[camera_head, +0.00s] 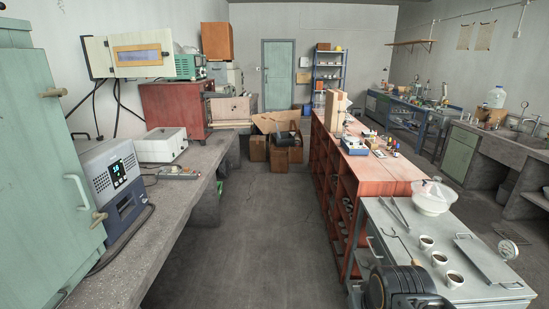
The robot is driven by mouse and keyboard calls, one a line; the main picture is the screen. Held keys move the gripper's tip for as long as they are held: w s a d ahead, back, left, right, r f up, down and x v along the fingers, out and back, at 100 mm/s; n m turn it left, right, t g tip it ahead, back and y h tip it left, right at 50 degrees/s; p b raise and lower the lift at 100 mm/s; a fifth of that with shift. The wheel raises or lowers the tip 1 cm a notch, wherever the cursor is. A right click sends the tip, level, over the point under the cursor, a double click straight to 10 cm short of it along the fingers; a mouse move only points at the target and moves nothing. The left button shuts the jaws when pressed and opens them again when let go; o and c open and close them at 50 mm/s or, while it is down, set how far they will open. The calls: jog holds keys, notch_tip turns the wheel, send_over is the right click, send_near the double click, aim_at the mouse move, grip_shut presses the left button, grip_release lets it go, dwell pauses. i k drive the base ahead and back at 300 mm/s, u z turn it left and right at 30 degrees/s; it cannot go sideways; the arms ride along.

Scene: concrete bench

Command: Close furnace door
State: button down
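A blue-grey bench unit (111,184) with a lit display and a dark front panel stands on the left bench. It may be the furnace; its front is seen at a steep angle, and I cannot tell how far any door on it stands open. A red cabinet (165,108) stands farther back on the same bench; I cannot tell whether it is a furnace. Dark parts that look like my arm show at the bottom right, in front of the grey table. My gripper's fingers cannot be made out, and nothing of mine is near the bench unit.
The left concrete bench (160,215) also bears a white box (160,146). A green cabinet (50,150) rises close at the left. The grey table (440,235) with cups and tongs is at the right. The aisle floor (255,230) is clear up to cardboard boxes (281,158).

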aim_at(221, 104)
jog(key=u, duration=0.3)
jog(key=i, duration=2.2)
jog(key=u, duration=0.5)
jog(key=i, duration=3.2)
jog(key=u, duration=0.1)
